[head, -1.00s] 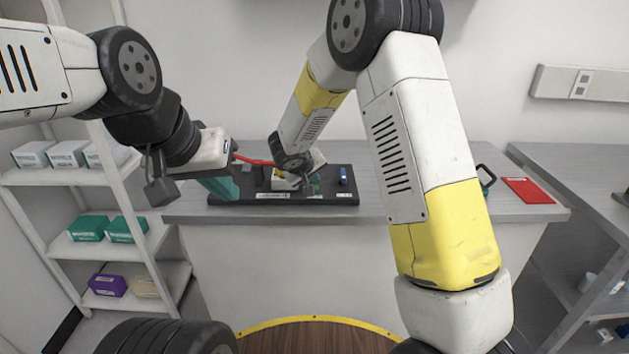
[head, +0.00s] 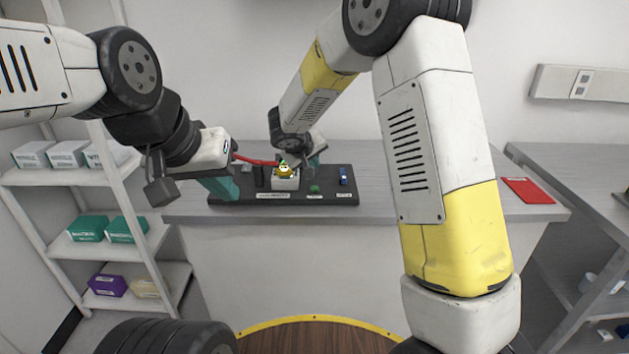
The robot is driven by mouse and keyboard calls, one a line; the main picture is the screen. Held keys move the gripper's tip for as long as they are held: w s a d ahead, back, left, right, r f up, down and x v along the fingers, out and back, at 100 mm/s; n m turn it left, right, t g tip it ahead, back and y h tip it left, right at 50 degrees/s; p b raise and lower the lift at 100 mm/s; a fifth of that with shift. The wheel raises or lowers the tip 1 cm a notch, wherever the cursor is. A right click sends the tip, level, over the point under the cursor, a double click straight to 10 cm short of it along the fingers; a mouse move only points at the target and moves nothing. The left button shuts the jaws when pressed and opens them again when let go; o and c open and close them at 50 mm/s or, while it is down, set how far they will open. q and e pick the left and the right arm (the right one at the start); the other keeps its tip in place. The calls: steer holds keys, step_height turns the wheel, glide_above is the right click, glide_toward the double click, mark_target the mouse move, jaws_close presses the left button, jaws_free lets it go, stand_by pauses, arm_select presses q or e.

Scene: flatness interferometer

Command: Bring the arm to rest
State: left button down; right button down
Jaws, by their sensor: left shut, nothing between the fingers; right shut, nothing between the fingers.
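My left gripper (head: 221,188) hangs at the left end of the black board on the bench. Its teal fingers are shut, with nothing seen between them. My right gripper (head: 316,161) is above and behind the middle of the board, partly hidden by its own wrist. It is shut and empty, apart from the white block below. My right arm (head: 425,150) is bent high across the right of the head view.
The black board (head: 330,198) carries a white block (head: 285,184) with a yellow and green piece (head: 284,170), a small blue part (head: 343,176) and a green part (head: 314,189). A red bar (head: 258,161) lies behind. A red sheet (head: 527,190) is at right. Shelves (head: 95,176) stand left.

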steer(key=s+d+r+m+g, duration=0.35)
steer(key=s+d+r, duration=0.75)
steer(key=s+d, duration=0.4)
steer(key=s+r+y, duration=0.1)
steer(key=s+y, duration=0.1)
steer(key=s, duration=0.8)
steer(key=s+r+m+y, duration=0.1)
steer(key=s+r+y, duration=0.1)
steer(key=s, duration=0.7)
steer(key=shift+s+a+t+y, duration=0.2)
steer(key=shift+s+t+y, duration=0.15)
steer(key=shift+t+y, duration=0.15)
